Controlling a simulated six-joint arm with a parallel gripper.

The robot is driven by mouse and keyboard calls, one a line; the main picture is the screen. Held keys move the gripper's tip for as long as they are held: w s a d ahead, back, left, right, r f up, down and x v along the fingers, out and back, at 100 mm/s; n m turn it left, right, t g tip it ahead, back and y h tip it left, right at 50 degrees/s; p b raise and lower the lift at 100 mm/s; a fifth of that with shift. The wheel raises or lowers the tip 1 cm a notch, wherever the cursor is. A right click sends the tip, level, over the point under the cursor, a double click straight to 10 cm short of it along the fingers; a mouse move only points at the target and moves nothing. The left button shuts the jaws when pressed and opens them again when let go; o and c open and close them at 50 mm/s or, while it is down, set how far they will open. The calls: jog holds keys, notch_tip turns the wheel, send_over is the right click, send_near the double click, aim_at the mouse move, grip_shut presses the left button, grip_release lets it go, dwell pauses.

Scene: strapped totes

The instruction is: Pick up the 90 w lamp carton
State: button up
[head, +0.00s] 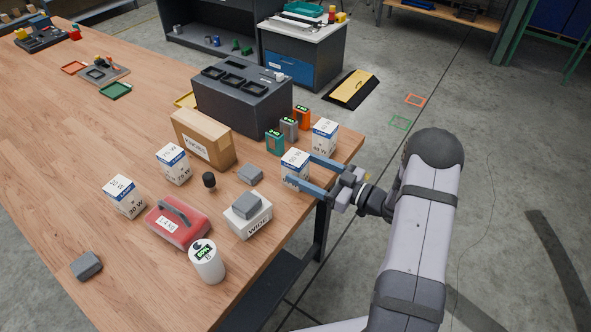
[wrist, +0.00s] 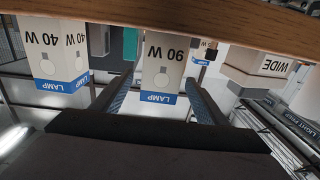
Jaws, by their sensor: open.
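The 90 W lamp carton (wrist: 163,68) is white with a blue band. In the wrist view, which is upside down, it stands between the two blue fingers of my gripper (wrist: 159,80), with a gap visible on both sides. In the head view the carton (head: 295,164) stands upright near the table's right edge. My gripper (head: 300,171) is open, with one finger on either side of it. The near finger hides part of the carton's lower side.
A 40 W lamp carton (head: 324,138) stands just behind, with small green, grey and orange items beside it. A white WIDE box (head: 247,216) with a grey block on top is nearer the front. A brown carton (head: 203,139) and a dark tote (head: 243,99) stand left.

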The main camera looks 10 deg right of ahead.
aim_at(284, 158)
jog(key=shift+w+a+r+p, duration=0.15)
jog(key=shift+w+a+p, duration=0.2)
jog(key=shift+w+a, duration=0.4)
jog(key=shift+a, duration=0.1)
jog(key=shift+w+a+p, duration=0.15)
jog(key=shift+p, duration=0.2)
jog(key=p+x, duration=0.1)
jog(key=x, duration=0.2)
jog(key=shift+a+r+p, duration=0.1)
jog(key=shift+r+p, duration=0.2)
jog(key=shift+p, duration=0.1)
jog(key=shift+x, duration=0.75)
jog(key=shift+f, duration=0.15)
jog(key=c, duration=1.2)
